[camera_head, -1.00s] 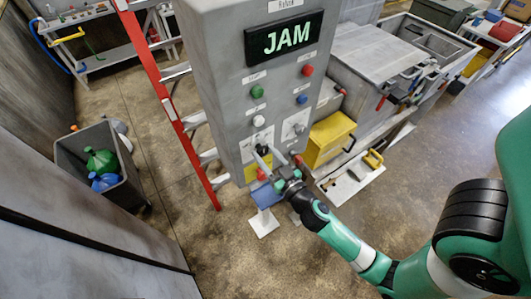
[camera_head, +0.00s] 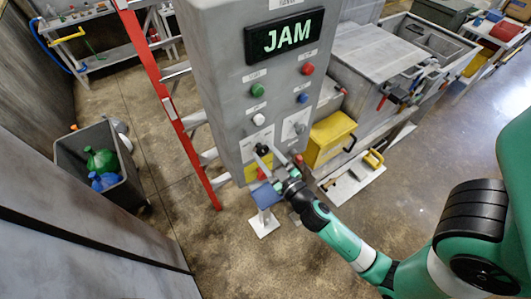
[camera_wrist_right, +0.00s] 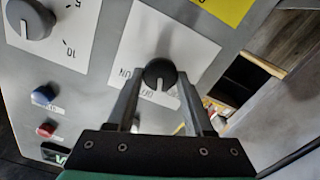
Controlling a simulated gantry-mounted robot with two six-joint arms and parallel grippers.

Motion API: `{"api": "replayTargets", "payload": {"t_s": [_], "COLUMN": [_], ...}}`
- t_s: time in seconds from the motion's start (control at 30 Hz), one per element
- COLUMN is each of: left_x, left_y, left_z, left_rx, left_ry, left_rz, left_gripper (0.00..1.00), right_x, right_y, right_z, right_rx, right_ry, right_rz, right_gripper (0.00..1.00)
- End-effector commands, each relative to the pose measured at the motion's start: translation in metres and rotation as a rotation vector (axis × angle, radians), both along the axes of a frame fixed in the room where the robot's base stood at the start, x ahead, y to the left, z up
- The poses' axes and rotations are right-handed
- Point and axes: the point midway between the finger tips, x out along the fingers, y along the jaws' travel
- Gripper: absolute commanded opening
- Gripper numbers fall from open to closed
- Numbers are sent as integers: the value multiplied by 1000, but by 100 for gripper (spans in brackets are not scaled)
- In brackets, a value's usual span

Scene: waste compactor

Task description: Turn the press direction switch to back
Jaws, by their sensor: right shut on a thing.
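A grey control panel (camera_head: 228,110) stands in the middle of the head view, with a lit JAM display (camera_head: 287,36). Low on its face, on a white plate, is a black rotary switch (camera_head: 262,149). In the wrist view this switch (camera_wrist_right: 160,72) has a white pointer line, with "OFF" and a partly hidden "UN" lettered beside it. I cannot read its title label. My right gripper (camera_head: 271,160) is at the switch; its fingers (camera_wrist_right: 158,88) lie on both sides of the knob, shut on it. My left gripper is not in view.
A grey dial (camera_wrist_right: 30,18) with numbers sits beside the switch. Green (camera_head: 258,90), red (camera_head: 307,69), blue (camera_head: 302,98) and white (camera_head: 258,120) buttons are above. A red ladder (camera_head: 170,100) stands close left of the panel. A yellow box (camera_head: 328,138) is to the right.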

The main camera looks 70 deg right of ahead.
Motion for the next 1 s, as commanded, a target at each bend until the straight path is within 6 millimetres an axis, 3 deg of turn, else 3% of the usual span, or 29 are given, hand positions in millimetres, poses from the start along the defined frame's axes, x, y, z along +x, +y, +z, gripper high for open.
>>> {"api": "replayTargets", "payload": {"t_s": [0.5, 1.0], "left_x": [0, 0], "left_y": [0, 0], "left_z": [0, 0], "left_rx": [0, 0], "left_ry": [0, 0], "left_rz": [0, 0], "left_gripper": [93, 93], "right_x": [1, 2], "right_y": [2, 2], "right_z": [1, 0], "right_rx": [-334, -433], "right_ry": [236, 307], "right_rz": [1, 2], "right_gripper": [0, 0]}}
